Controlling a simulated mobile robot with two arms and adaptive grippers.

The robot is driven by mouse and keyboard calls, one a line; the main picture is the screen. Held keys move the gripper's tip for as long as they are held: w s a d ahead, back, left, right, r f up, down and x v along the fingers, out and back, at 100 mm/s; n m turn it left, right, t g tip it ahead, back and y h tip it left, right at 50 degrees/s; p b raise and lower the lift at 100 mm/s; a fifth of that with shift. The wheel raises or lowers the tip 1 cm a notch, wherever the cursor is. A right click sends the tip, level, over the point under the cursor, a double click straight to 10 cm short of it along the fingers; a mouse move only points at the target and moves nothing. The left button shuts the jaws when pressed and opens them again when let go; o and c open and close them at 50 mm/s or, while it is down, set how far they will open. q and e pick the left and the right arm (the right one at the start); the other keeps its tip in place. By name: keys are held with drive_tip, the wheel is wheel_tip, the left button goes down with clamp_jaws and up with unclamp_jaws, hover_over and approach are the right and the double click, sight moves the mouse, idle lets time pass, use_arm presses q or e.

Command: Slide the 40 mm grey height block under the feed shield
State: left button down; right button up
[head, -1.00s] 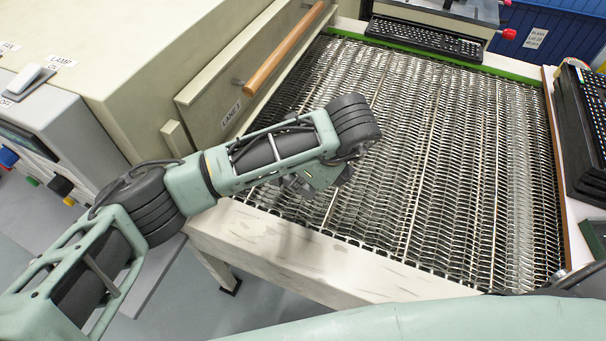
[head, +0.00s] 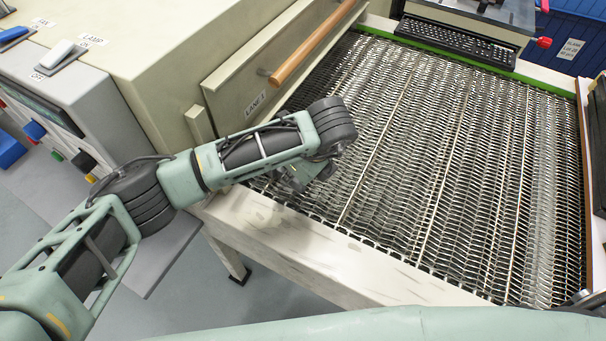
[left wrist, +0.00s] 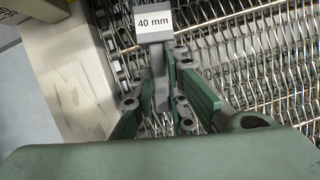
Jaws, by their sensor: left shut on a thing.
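The grey height block (left wrist: 153,20), with a white "40 mm" label, shows at the top of the left wrist view. My left gripper (left wrist: 158,66) is shut on its narrow grey stem, fingers on both sides. In the head view my left gripper (head: 292,180) hangs over the near left part of the mesh belt, mostly hidden under my wrist; the block cannot be made out there. The cream panel marked "LANE 1" (head: 228,92), with a wooden handle, appears to be the feed shield and stands behind and left of the gripper. My right gripper is out of view.
The wire mesh belt (head: 440,170) is bare across its middle. A white frame edge (head: 300,240) runs along its near side. A black keyboard (head: 455,42) lies at the far end. A control box with switches (head: 50,85) stands at the left.

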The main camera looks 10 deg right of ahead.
use_arm(q)
drive_tip(key=w+a, duration=0.1)
drive_tip(key=a, duration=0.1)
drive_tip(key=w+a, duration=0.2)
drive_tip(key=shift+p, duration=0.3)
drive_tip(key=shift+f+b, duration=0.4)
drive_tip(key=shift+b, duration=0.1)
drive_tip(key=c, duration=1.7)
unclamp_jaws()
drive_tip(key=shift+o, duration=0.2)
drive_tip(key=d+r, duration=0.1)
drive_tip(key=s+d+r+p, duration=0.1)
drive_tip(key=r, duration=0.1)
drive_tip(key=s+d+r+p, duration=0.1)
drive_tip(key=r, duration=0.1)
drive_tip(key=shift+s, duration=0.1)
drive_tip(key=shift+a, duration=0.1)
drive_tip(key=v, duration=1.2)
